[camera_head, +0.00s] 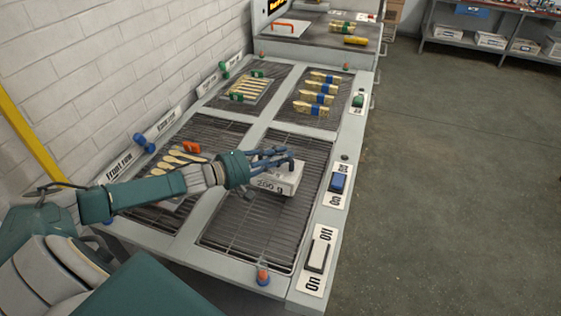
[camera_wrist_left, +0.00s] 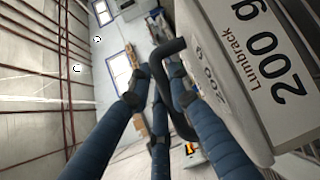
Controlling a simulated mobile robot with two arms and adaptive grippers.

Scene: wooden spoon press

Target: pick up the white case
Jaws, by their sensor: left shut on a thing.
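The white case (camera_head: 283,184), marked "200 g", is at the far end of the front right wire rack (camera_head: 255,228). I cannot tell whether it touches the rack. My left gripper (camera_head: 281,160) reaches in from the left over the case, its blue fingers shut at the case's top and hiding part of it. In the left wrist view, the case (camera_wrist_left: 225,75) fills the right side, and its dark bent handle (camera_wrist_left: 172,95) lies among the fingers of my left gripper (camera_wrist_left: 155,82). My right gripper is not in view.
Wooden spoons with an orange clip (camera_head: 190,147) lie on the front left rack beneath my left arm. Several blue-banded wooden bundles (camera_head: 318,94) lie on the rack beyond. Rocker switches (camera_head: 318,255) line the right edge. A brick wall (camera_head: 100,70) stands left; the right floor is clear.

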